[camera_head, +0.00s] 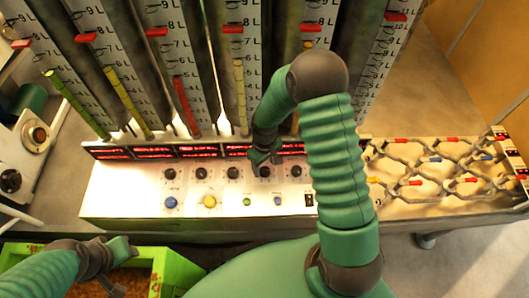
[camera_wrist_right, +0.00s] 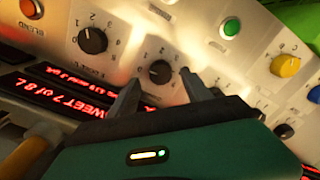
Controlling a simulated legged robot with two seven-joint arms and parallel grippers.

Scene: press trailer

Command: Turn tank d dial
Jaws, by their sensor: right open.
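A row of black dials runs along the white control panel (camera_head: 140,188). The fourth dial from the left (camera_head: 264,172) is just below my right gripper (camera_head: 265,158) in the head view; I cannot read a tank letter on it. In the right wrist view a black dial (camera_wrist_right: 160,72) with numbers around it sits between the two fingertips of the right gripper (camera_wrist_right: 161,84). The fingers are open, one on each side, and whether they touch it is unclear. My left gripper (camera_head: 118,250) hangs at lower left over the green crate, far from the dials; its jaw opening is unclear.
Tall tanks with litre scales and red markers stand behind the red displays (camera_head: 153,152). A pipe lattice (camera_head: 440,172) is at right. The green crate (camera_head: 178,270) is at lower left.

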